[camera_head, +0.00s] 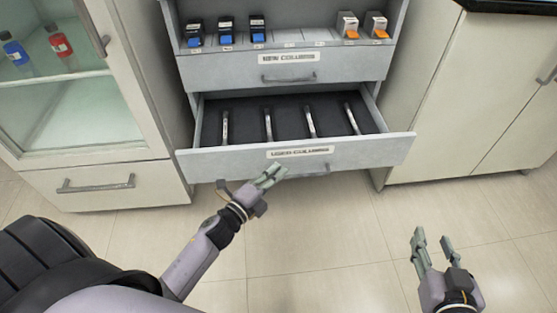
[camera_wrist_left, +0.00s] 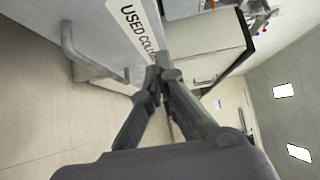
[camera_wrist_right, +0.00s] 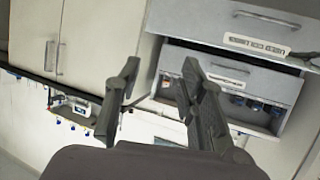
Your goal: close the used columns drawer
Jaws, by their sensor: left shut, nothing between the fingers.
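The used columns drawer (camera_head: 230,157) is pulled out in the head view, with a black inside and several pale dividers. Its front carries a label and a grey handle (camera_head: 310,171). My left gripper (camera_head: 272,173) is shut and empty in front of the drawer front, near the handle. My right gripper (camera_head: 432,236) is open and empty over the floor at right. In the right wrist view the drawer front (camera_wrist_right: 205,30) lies beyond it.
The new columns drawer (camera_head: 220,72) above holds several blue and orange columns. A glass-door cabinet (camera_head: 70,120) stands at left with blue and red bottles. A pale cabinet (camera_head: 430,110) stands at right. The floor (camera_head: 330,240) in front is clear.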

